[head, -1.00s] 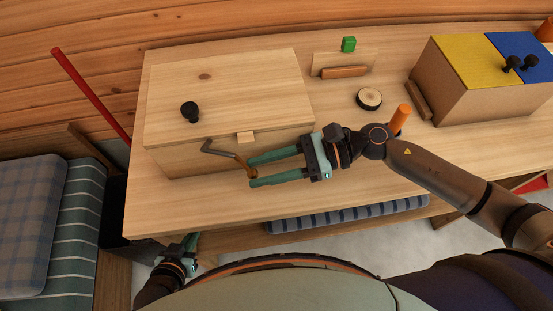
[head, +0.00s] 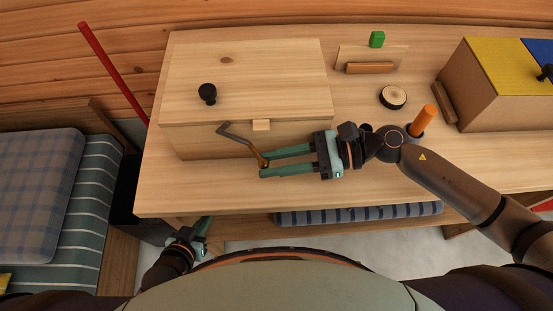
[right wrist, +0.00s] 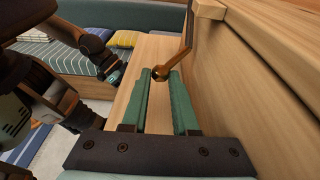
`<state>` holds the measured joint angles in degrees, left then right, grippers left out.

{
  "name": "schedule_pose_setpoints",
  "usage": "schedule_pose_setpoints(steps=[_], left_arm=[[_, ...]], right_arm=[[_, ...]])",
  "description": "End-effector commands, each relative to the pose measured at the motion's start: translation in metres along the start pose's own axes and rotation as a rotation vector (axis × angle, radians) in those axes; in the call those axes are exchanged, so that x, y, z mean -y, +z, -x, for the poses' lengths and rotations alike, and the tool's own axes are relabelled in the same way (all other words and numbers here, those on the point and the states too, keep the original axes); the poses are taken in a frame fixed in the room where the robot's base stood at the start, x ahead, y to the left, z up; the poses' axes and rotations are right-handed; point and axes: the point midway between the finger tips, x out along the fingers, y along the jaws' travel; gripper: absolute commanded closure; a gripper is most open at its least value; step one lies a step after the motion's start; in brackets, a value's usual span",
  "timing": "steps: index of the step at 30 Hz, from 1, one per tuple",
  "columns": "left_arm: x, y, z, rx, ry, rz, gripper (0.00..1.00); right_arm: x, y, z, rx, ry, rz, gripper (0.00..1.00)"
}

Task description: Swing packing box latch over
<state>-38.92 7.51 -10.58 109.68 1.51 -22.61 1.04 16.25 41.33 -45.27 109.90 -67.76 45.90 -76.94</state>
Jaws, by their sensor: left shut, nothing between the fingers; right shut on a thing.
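The packing box (head: 190,137) is a pale wooden box on the table at left, its lid (head: 270,75) down. The latch (head: 237,136) is a thin bent metal bar on its front face, with a brass knob end. A small wooden block (head: 261,125) juts out at the lid's front edge, above and right of the bar. My right gripper (head: 262,167) is shut on the latch's knob end, also visible between the fingertips in the right wrist view (right wrist: 158,73). My left gripper (head: 205,229) is shut and empty, low beyond the table's front edge.
A black knob (head: 208,93) stands on the lid. A wood slice (head: 392,96), an orange cylinder (head: 423,120) and a green cube (head: 377,39) are right of the box. A yellow-and-blue-topped box (head: 497,65) is at far right. The front table strip is clear.

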Motion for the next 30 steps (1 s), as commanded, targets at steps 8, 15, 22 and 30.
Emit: schedule_pose_setpoints(steps=[8, 15, 22, 30], left_arm=[[0.000, 0.003, -0.004, -0.001, 0.000, 0.000, 1.00], [0.001, 0.006, -0.006, -0.002, 0.000, 0.000, 1.00], [0.001, 0.008, -0.009, -0.002, 0.000, 0.000, 1.00], [0.001, 0.009, -0.009, -0.002, -0.001, 0.000, 1.00]], right_arm=[[0.001, -0.004, -0.007, -0.001, -0.002, 0.001, 1.00], [0.000, -0.008, -0.010, -0.003, 0.000, -0.001, 1.00], [0.000, -0.011, -0.017, -0.004, 0.000, -0.001, 1.00], [0.000, -0.009, -0.019, 0.000, 0.001, 0.000, 1.00]])
